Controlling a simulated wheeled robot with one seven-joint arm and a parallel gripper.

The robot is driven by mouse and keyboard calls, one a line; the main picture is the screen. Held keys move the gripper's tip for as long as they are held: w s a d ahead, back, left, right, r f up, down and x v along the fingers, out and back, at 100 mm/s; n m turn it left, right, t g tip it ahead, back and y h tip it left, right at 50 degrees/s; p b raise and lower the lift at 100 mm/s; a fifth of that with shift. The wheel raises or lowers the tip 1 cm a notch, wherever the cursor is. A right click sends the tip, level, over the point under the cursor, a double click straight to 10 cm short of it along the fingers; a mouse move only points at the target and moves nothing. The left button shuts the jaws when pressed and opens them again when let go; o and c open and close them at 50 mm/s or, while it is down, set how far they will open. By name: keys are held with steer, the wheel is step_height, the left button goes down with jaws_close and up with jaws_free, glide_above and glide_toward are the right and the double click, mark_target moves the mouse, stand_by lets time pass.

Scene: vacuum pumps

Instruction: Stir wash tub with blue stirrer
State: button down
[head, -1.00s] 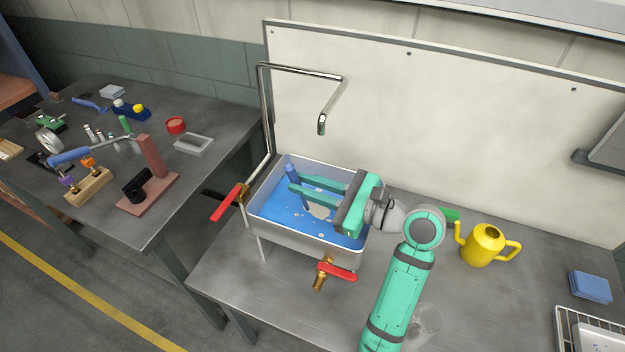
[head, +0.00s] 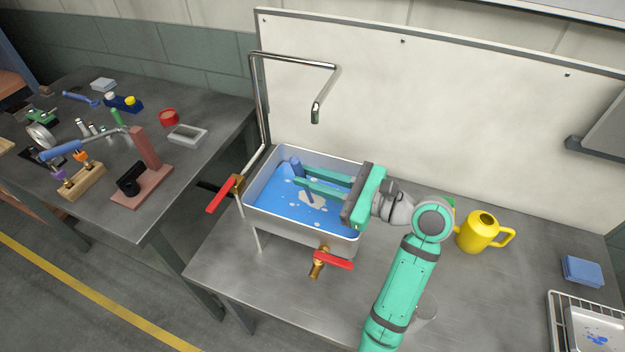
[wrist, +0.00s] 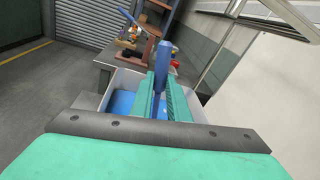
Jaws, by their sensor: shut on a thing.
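The wash tub (head: 302,238) is a light grey rectangular basin on the metal bench, holding blue liquid with pale patches of foam. My gripper (head: 298,178) reaches in over the tub from the right, its green fingers shut on the blue stirrer (head: 297,166). The stirrer stands near the tub's back left part, slightly tilted, with its lower end in the liquid. In the wrist view the stirrer (wrist: 163,58) shows upright between the two fingertips, and the tub (wrist: 118,80) lies beneath. The stirrer's lower tip is hard to make out.
A bent metal faucet (head: 322,65) hangs behind the tub. Red-handled valves stand at its left (head: 224,195) and front (head: 333,259). A yellow watering can (head: 478,232) and blue sponges (head: 582,270) are on the right. A cluttered second bench (head: 205,160) is at left.

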step_height(320, 180, up, 12)
steer(key=shift+w+d+f, duration=0.15)
steer(key=shift+f, duration=0.1)
stand_by(2.5)
stand_by(0.8)
